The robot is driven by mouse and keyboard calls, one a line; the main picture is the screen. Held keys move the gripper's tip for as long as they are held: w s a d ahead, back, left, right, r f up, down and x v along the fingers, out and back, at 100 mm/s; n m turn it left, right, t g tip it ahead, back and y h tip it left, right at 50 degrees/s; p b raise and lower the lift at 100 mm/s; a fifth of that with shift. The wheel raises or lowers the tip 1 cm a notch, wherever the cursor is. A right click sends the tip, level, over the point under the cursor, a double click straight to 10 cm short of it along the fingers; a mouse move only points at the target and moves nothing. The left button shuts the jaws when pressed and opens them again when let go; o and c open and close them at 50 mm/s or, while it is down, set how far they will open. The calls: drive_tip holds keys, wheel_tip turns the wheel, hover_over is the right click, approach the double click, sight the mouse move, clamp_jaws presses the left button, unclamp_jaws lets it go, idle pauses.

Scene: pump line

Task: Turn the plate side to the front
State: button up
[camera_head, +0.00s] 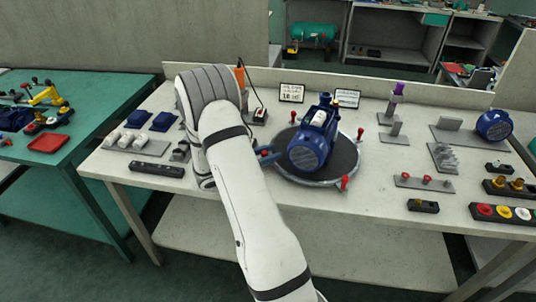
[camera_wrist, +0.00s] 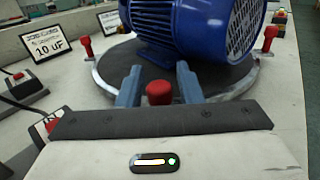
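The round plate (camera_head: 341,164) has a dark top and a grey rim, with red-topped posts around it. It lies on the pale bench and bears a blue motor (camera_head: 306,153), whose grilled end faces the front left. In the wrist view the plate's rim (camera_wrist: 104,88) and the motor (camera_wrist: 180,25) fill the far side. My gripper (camera_head: 270,153) is at the plate's left edge. Its two blue fingers (camera_wrist: 158,82) stand apart, with a red knob (camera_wrist: 159,92) between them. Gaps seem to show on both sides of the knob. Its lower part is hidden by my gripper.
Two labelled cards (camera_head: 291,93) stand behind the plate. White parts (camera_head: 129,138) lie on the left. The bench front before the plate is clear right of my arm.

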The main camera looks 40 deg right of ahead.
drive_tip(key=shift+o, duration=0.8)
drive_tip(key=shift+a, duration=0.1)
drive_tip(key=a, duration=0.5)
drive_tip(key=w+a, duration=0.1)
drive_tip(key=a, duration=0.1)
drive_tip(key=shift+a, duration=0.3)
drive_tip(key=shift+c, duration=0.4)
